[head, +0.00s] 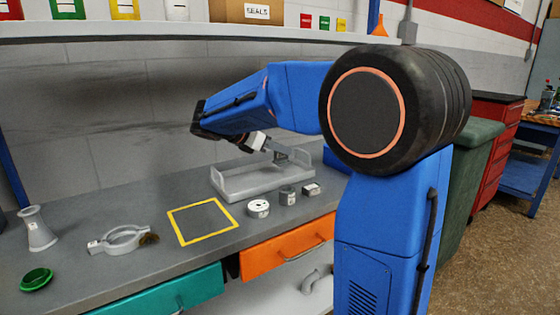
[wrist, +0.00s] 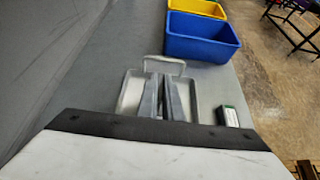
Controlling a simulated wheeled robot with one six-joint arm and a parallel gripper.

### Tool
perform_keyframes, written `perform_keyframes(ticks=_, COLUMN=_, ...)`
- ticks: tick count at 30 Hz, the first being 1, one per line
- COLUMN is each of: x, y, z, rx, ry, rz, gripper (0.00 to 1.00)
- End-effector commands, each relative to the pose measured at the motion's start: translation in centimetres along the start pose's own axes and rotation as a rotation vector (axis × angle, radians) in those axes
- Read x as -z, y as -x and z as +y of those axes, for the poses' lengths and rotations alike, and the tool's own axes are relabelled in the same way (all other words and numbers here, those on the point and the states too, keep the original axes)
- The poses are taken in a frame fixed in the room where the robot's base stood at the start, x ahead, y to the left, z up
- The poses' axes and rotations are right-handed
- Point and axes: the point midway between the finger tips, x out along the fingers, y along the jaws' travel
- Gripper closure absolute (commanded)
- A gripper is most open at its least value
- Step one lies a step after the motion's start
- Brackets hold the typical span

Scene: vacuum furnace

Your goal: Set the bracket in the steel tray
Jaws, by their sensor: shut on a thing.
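The steel tray (head: 232,190) is a pale grey, shallow tray with raised end handles on the bench; it also shows in the wrist view (wrist: 131,95). My gripper (head: 278,152) is over the tray's right part, pointing down and to the right. In the wrist view my gripper (wrist: 162,98) has its two grey fingers close together over the tray. It is shut on a small grey piece, taken as the bracket (head: 283,157), which is mostly hidden by the fingers. I cannot tell whether the piece touches the tray floor.
In front of the tray stand a white disc (head: 258,208), a grey cylinder (head: 288,195) and a small dark block (head: 311,189). A blue bin (wrist: 203,44) stands beyond the tray.

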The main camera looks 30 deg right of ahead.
Motion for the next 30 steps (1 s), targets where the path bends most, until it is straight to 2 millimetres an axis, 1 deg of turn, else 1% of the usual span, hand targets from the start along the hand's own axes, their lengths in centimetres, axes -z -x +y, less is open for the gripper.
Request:
perform_keyframes(ticks=6, x=2.2, y=-1.2, z=0.0, rx=0.0, ry=0.001, rz=0.0, gripper=1.0)
perform_keyframes(ticks=9, x=3.0, y=-1.6, z=0.0, rx=0.0, ry=0.001, rz=0.0, gripper=1.0)
perform_keyframes(ticks=20, x=3.2, y=-1.8, z=0.0, rx=0.0, ry=0.0, rz=0.0, gripper=1.0)
perform_keyframes(ticks=21, x=3.2, y=-1.8, z=0.0, rx=0.0, ry=-0.001, rz=0.0, gripper=0.87)
perform_keyframes(ticks=22, x=3.2, y=-1.8, z=0.0, rx=0.0, ry=-0.001, rz=0.0, gripper=0.8)
perform_keyframes(ticks=23, x=3.2, y=-1.8, z=0.0, rx=0.0, ry=-0.001, rz=0.0, gripper=0.75)
perform_keyframes(ticks=30, x=3.2, y=-1.8, z=0.0, rx=0.0, ry=-0.001, rz=0.0, gripper=0.75)
